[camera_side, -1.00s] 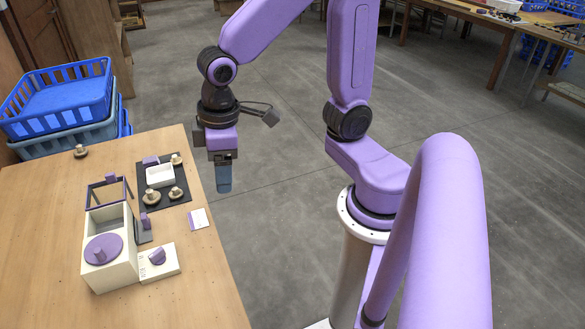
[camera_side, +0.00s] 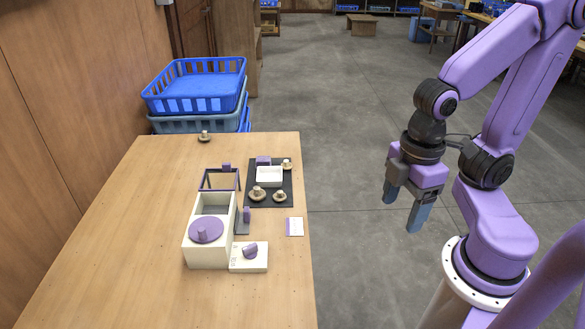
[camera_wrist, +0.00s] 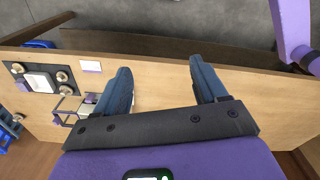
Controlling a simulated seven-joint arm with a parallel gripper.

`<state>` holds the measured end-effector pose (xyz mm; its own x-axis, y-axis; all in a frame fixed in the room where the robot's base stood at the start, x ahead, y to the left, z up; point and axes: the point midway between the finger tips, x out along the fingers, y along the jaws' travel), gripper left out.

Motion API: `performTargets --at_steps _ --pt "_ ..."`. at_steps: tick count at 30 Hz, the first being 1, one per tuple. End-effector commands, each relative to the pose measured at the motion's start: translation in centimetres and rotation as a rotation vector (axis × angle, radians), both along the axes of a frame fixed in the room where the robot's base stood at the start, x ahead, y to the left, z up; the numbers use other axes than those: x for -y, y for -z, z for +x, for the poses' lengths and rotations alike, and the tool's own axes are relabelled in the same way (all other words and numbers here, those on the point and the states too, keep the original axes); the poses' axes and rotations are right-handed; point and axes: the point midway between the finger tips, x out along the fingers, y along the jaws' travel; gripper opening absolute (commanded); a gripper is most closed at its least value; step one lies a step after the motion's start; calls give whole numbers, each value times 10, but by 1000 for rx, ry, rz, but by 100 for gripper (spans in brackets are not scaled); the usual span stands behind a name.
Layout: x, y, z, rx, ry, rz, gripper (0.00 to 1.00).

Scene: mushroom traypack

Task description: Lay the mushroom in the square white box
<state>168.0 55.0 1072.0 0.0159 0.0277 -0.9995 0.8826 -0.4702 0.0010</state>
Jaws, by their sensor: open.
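The square white box (camera_side: 269,182) sits on a dark mat on the table, open side up; it also shows at the left of the wrist view (camera_wrist: 40,84). No mushroom is seen inside it. Brown mushrooms stand on the mat around it: one in front (camera_side: 258,191), one at front right (camera_side: 279,196) and one at back right (camera_side: 287,164). Another mushroom (camera_side: 204,136) stands alone at the table's far edge. My gripper (camera_side: 403,213) is open and empty, off the table's right side in the side view; its spread fingers show in the wrist view (camera_wrist: 160,66).
A cream box with a round purple lid (camera_side: 206,229), a purple frame (camera_side: 220,180) and a cream block with a purple knob (camera_side: 249,257) stand left of and before the mat (camera_side: 284,183). A small card (camera_side: 294,227) lies nearby. Blue crates (camera_side: 195,85) stand behind the table. The left tabletop is clear.

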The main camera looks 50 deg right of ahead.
Motion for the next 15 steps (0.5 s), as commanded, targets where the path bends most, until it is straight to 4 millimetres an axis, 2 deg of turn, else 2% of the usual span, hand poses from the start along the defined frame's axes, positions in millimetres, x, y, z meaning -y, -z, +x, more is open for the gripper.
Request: performTargets --at_steps 5,9,15 --pt "-15 -2 37 27 141 1 72" --pt "-28 -3 85 64 322 6 72" --pt "-35 -1 158 117 579 12 72"
